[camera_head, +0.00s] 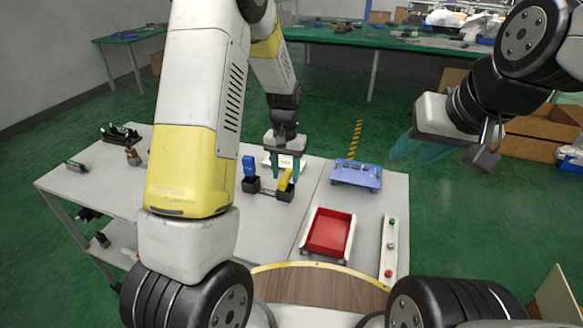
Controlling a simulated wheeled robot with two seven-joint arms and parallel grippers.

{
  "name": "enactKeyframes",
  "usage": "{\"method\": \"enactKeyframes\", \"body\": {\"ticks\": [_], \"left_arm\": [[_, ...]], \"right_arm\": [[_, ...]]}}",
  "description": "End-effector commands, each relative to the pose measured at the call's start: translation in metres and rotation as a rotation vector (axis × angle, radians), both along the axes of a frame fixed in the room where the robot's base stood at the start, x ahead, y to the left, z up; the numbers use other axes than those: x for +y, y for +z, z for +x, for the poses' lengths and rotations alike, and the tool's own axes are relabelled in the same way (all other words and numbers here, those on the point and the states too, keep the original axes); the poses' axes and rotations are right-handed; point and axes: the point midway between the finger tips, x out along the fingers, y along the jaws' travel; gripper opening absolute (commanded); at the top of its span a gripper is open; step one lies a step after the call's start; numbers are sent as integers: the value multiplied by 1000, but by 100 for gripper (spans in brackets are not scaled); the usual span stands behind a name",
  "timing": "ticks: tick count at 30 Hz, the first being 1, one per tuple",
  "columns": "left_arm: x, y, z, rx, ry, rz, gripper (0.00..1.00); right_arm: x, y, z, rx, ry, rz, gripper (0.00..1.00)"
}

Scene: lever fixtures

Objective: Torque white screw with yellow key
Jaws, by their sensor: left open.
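The yellow key (285,180) stands on the right black block of a small lever fixture (267,190) on the grey table. My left gripper (286,173) points down over it, its teal fingers open on either side of the key; I cannot tell whether they touch it. A blue key (249,166) stands on the fixture's left black block. A white part shows behind the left gripper's fingers, but I cannot tell whether it is the white screw. My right gripper (426,150) is raised off to the right of the table, open and empty, its teal fingers apart.
A blue tray-like part (357,174) lies right of the fixture. A red bin (328,232) and a white button strip (389,246) are nearer me. Small dark parts (121,133) sit at the table's left. My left arm covers the table's left middle.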

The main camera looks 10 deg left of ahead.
Motion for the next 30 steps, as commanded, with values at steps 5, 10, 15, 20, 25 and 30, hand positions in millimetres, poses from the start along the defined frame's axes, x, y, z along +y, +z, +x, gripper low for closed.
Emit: {"method": "enactKeyframes", "body": {"ticks": [5, 10, 15, 20, 25, 30], "left_arm": [[1, -17, -1, 2, 1, 0, 45], [0, -18, -1, 0, 1, -1, 45], [0, -18, -1, 0, 1, -1, 24], [0, -17, -1, 0, 1, -1, 0], [0, -17, 0, 0, 1, -1, 0], [0, -14, 0, -2, 1, -1, 0]], "right_arm": [[0, 0, 0, 0, 0, 0, 36], [0, 0, 0, 0, 0, 0, 36], [0, 0, 0, 0, 0, 0, 36], [0, 0, 0, 0, 0, 0, 36], [0, 0, 0, 0, 0, 0, 36], [0, 0, 0, 0, 0, 0, 36]]}}
